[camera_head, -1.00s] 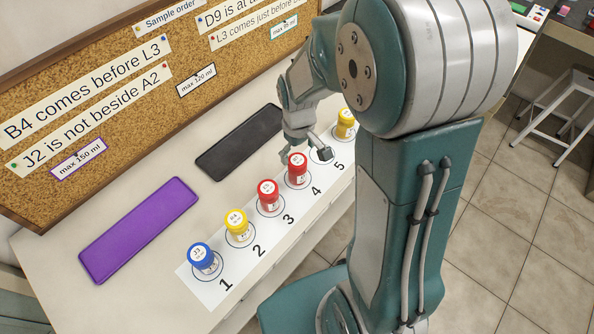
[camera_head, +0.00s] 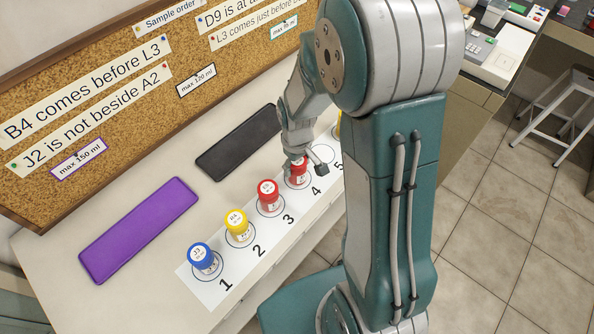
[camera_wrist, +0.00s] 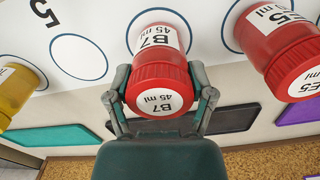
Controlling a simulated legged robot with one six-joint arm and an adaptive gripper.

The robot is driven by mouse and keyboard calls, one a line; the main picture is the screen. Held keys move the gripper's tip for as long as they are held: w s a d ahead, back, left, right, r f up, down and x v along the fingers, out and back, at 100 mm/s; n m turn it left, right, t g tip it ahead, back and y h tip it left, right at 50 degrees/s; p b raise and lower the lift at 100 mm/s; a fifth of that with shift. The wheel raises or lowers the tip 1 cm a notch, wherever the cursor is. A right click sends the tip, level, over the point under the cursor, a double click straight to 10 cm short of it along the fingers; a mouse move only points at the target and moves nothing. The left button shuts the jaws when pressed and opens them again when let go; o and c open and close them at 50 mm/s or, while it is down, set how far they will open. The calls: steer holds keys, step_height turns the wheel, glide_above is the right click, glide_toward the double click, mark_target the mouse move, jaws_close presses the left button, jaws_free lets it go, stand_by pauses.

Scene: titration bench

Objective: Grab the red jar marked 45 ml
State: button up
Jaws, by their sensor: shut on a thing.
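A red jar labelled B7, 45 ml (camera_wrist: 158,78) sits between the fingers of my gripper (camera_wrist: 160,92) in the wrist view. The fingers are shut on its red lid from both sides. In the head view this jar (camera_head: 298,178) stands at place 4 on the white strip, partly hidden by my gripper (camera_head: 303,166). Another red jar (camera_head: 269,196) stands at place 3. In the wrist view it is labelled E5, 45 ml (camera_wrist: 283,45) and lies to the right of my gripper, apart from it.
A yellow jar (camera_head: 238,226) stands at place 2 and a blue jar (camera_head: 201,257) at place 1. Another yellow jar (camera_wrist: 12,88) is left in the wrist view. Purple (camera_head: 138,229) and black (camera_head: 238,141) mats lie behind the row. A cork board (camera_head: 100,100) stands at the back.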

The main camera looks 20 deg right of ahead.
steer(key=shift+r, duration=0.45)
step_height(320, 180, up, 3)
steer(key=shift+s+f, duration=0.1)
steer(key=shift+f, duration=0.1)
steer(key=s+r, duration=0.9)
steer(key=s, duration=0.4)
steer(key=shift+s+a+r, duration=0.25)
steer(key=shift+s, duration=0.15)
